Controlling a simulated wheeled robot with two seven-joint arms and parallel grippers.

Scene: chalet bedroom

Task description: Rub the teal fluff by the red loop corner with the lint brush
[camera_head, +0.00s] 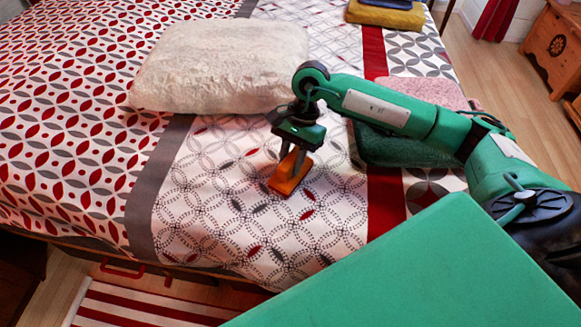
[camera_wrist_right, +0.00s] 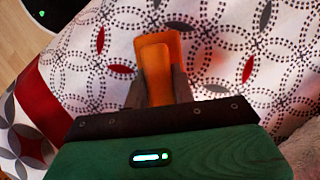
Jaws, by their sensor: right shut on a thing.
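The orange lint brush (camera_head: 287,183) is held in my right gripper (camera_head: 294,155), low over the white circle-patterned middle band of the bed cover (camera_head: 215,200). In the right wrist view the brush (camera_wrist_right: 157,62) sits between the two dark fingers of the right gripper (camera_wrist_right: 160,88). I cannot tell whether its underside touches the cover. I cannot make out any teal fluff; the brush or arm may hide it. A small red loop-like shape (camera_head: 122,271) shows at the bed's lower left edge; I cannot tell what it is. My left gripper is out of view.
A fluffy cream cushion (camera_head: 220,65) lies behind and left of the brush. A dark green folded cloth (camera_head: 395,148) and a pink one (camera_head: 425,92) lie to its right, partly behind my arm. A mustard folded cloth (camera_head: 385,15) is at the back. Cover in front is clear.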

